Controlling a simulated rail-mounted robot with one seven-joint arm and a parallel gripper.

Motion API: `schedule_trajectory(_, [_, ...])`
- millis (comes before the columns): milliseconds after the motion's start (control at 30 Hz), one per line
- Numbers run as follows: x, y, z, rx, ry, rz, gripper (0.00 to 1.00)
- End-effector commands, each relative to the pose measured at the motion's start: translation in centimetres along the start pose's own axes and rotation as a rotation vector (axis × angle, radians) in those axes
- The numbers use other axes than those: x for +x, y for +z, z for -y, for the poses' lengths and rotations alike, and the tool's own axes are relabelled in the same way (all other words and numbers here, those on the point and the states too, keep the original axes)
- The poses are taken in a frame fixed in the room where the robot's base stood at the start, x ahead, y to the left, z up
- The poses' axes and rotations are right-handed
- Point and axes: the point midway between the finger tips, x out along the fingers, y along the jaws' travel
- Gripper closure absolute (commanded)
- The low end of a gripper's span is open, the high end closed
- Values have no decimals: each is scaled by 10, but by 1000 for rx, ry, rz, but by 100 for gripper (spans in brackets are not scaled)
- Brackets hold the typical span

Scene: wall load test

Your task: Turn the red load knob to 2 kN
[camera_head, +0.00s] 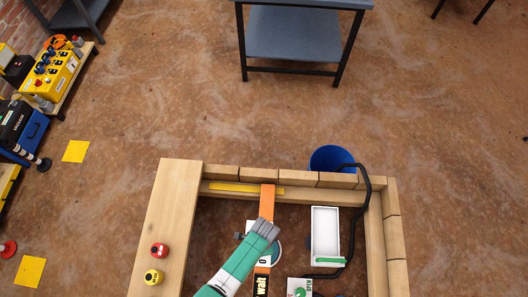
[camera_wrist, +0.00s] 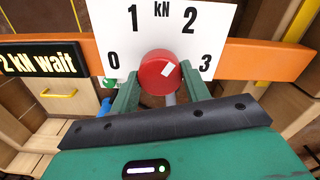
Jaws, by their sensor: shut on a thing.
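The red load knob (camera_wrist: 157,72) sits in front of a white dial plate (camera_wrist: 160,22) marked 0, 1, 2, 3 and kN. A white mark lies on the right part of the knob's face, on the side of the 2 and 3; its exact reading is hard to tell. My gripper (camera_wrist: 158,92) is shut on the knob, a green finger on each side. A black label reading "2 kN wait" (camera_wrist: 42,60) is on the orange bar (camera_wrist: 250,58) behind. In the head view my gripper (camera_head: 265,229) is over the orange bar (camera_head: 267,200) and hides the knob.
A wooden frame (camera_head: 175,205) surrounds the work area. Red (camera_head: 159,250) and yellow (camera_head: 153,277) buttons sit on its left beam. A white tray (camera_head: 325,235), a black hose (camera_head: 366,190) and a blue bucket (camera_head: 331,157) are at the right.

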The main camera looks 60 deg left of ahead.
Motion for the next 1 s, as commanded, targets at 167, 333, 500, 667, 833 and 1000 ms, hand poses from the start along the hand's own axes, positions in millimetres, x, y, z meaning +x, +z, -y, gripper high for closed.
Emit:
schedule_trajectory(167, [0,0,0,2,0,0,77])
schedule_trajectory(333, [0,0,0,1,0,0,77])
schedule_trajectory(500, [0,0,0,1,0,0,32])
schedule_trajectory(667, [0,0,0,1,0,0,32])
schedule_trajectory(833, [-17,0,0,2,-1,-1,32])
schedule_trajectory(1000, [-53,0,0,2,-1,-1,32])
